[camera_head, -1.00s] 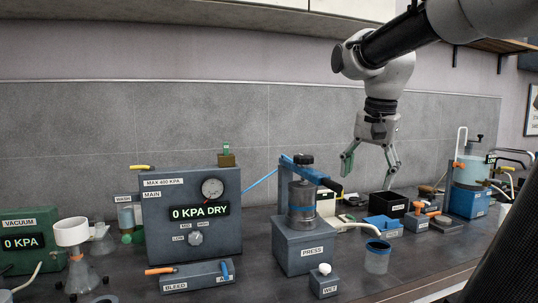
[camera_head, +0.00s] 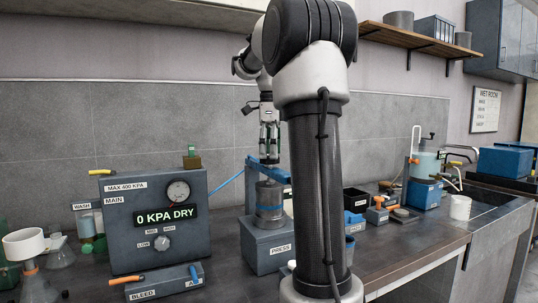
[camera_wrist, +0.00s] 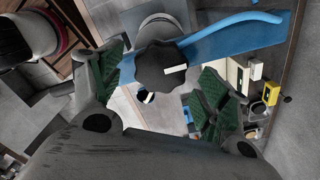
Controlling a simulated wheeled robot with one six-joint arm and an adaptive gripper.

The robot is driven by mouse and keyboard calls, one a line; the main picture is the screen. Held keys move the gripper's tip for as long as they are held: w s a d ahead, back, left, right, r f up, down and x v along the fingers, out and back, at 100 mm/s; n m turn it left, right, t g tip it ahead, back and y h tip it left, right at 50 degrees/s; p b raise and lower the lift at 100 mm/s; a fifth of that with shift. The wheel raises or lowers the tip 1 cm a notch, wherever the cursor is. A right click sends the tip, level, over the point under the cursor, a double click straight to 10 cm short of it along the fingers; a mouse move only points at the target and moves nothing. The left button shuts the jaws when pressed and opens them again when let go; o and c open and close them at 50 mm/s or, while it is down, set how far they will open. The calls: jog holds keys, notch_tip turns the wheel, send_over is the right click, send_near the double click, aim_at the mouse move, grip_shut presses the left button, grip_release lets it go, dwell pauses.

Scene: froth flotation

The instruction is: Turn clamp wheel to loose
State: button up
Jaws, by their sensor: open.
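The clamp wheel (camera_wrist: 158,70) is a dark, scalloped knob with a white mark, seen from above in the wrist view. It sits on the blue clamp bar (camera_wrist: 225,38), which also shows in the head view (camera_head: 270,172) across the top of the press (camera_head: 268,245). My gripper (camera_wrist: 160,88) is open, with one green-padded finger on each side of the wheel in the picture. In the head view my gripper (camera_head: 269,145) points down over the press top.
The main pressure panel (camera_head: 158,215) reads "0 KPA DRY" left of the press. The bleed box (camera_head: 163,283) lies in front of it. Right of my arm are a black bin (camera_head: 355,199) and a blue-based vessel (camera_head: 424,178). My arm hides part of the bench.

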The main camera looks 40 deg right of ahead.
jog(key=shift+f, duration=0.65)
jog(key=shift+c, duration=0.4)
jog(key=c, duration=0.9)
jog(key=shift+c, duration=0.2)
